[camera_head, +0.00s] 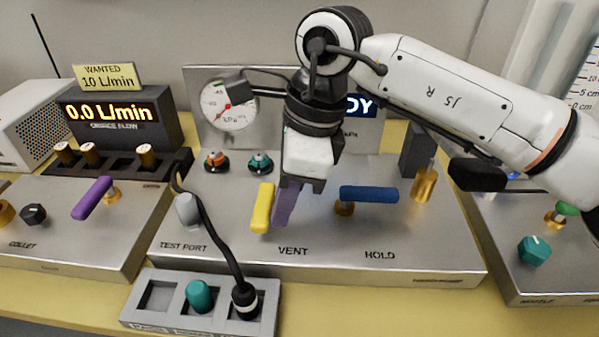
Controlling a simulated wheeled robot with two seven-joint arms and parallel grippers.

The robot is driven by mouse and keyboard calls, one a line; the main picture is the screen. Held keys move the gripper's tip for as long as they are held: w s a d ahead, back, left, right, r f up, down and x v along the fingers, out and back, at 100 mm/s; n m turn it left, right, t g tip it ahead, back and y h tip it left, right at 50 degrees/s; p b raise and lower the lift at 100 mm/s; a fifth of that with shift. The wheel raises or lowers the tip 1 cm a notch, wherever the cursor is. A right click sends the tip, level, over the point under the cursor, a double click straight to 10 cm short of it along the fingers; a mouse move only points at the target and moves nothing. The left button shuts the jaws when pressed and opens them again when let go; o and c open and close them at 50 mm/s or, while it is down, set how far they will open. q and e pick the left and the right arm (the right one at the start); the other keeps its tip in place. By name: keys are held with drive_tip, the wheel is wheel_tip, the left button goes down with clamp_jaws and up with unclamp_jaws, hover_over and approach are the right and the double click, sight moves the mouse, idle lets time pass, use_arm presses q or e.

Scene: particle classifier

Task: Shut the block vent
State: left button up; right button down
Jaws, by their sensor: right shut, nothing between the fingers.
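The vent lever is a yellow handle (262,207) on the metal block (330,252), just above the printed word VENT. It points towards the block's front edge, and its pivot is hidden. My right gripper (284,221) is shut and empty, with its fingers pointing down close along the right side of the yellow handle. I cannot tell whether they touch it. My left gripper is not in view.
A blue hold lever (369,194) lies crosswise to the right. A grey tray (171,321) with a teal plug (199,295) and a black cable plug (245,300) stands in front. A dial gauge (228,107) and a display reading 0.0 L/min (111,112) stand behind.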

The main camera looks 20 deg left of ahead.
drive_tip(key=d, duration=0.1)
drive_tip(key=w+d, duration=0.1)
drive_tip(key=d+b, duration=0.1)
drive_tip(key=d, duration=0.1)
drive_tip(key=shift+w+r, duration=0.15)
drive_tip(key=shift+r, duration=0.1)
drive_tip(key=v, duration=0.9)
drive_tip(key=shift+r+p, duration=0.25)
drive_tip(key=shift+p, duration=0.2)
drive_tip(key=shift+s, duration=0.25)
